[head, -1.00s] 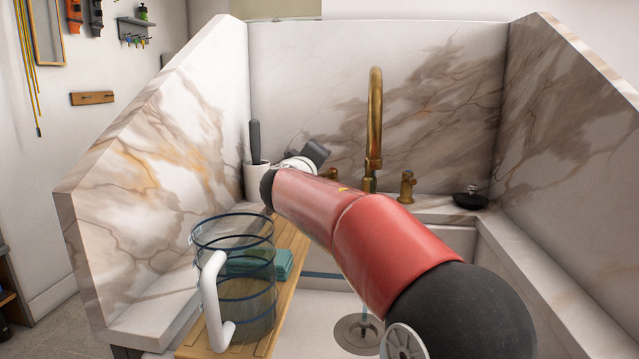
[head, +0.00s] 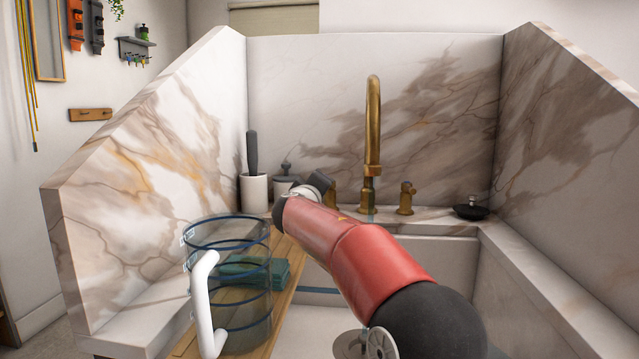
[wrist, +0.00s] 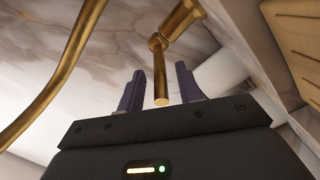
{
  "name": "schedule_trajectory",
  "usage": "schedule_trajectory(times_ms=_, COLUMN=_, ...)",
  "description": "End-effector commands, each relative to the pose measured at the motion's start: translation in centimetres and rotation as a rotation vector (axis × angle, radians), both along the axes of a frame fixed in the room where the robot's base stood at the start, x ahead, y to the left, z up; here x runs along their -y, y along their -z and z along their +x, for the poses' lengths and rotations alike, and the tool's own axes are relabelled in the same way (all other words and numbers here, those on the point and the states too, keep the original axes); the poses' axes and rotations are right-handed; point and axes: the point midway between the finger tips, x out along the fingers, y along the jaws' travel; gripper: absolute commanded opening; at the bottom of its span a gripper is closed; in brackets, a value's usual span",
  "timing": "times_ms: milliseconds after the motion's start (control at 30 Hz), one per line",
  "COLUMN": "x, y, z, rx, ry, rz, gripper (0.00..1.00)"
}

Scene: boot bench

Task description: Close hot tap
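The brass tap has a tall curved spout (head: 373,125) at the back of the sink. The left brass handle (head: 331,197) is mostly hidden behind my gripper in the head view. In the wrist view the handle's lever (wrist: 160,75) points down between my gripper's two purple fingers. My gripper (wrist: 160,88) is open, with a finger on either side of the lever and visible gaps. The spout (wrist: 62,80) also crosses the left of the wrist view. The right brass handle (head: 406,198) stands clear. A faint thin stream shows under the spout.
A clear jug (head: 230,310) with blue bands and a white handle stands on a wooden board (head: 290,277) by a folded teal cloth (head: 272,270). A white cup (head: 254,193) and grey dispenser (head: 287,182) stand left of my gripper. A black stopper (head: 470,210) lies at right.

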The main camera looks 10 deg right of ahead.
Motion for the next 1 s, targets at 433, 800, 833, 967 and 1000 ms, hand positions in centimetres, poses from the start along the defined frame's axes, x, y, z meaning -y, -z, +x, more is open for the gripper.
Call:
schedule_trajectory(times_ms=433, x=0.59, y=0.02, z=1.48, rx=0.0, ry=-0.001, rz=0.001, gripper=0.35)
schedule_trajectory(times_ms=800, x=0.59, y=0.02, z=1.46, rx=0.0, ry=0.0, rz=0.001, gripper=0.0)
schedule_trajectory(times_ms=833, x=0.59, y=0.03, z=1.45, rx=0.0, ry=-0.001, rz=0.001, gripper=0.0)
schedule_trajectory(times_ms=967, x=0.62, y=0.04, z=1.45, rx=0.0, ry=-0.001, rz=0.001, gripper=0.0)
schedule_trajectory(times_ms=1000, x=0.78, y=0.11, z=1.44, rx=0.0, ry=-0.001, rz=0.001, gripper=0.0)
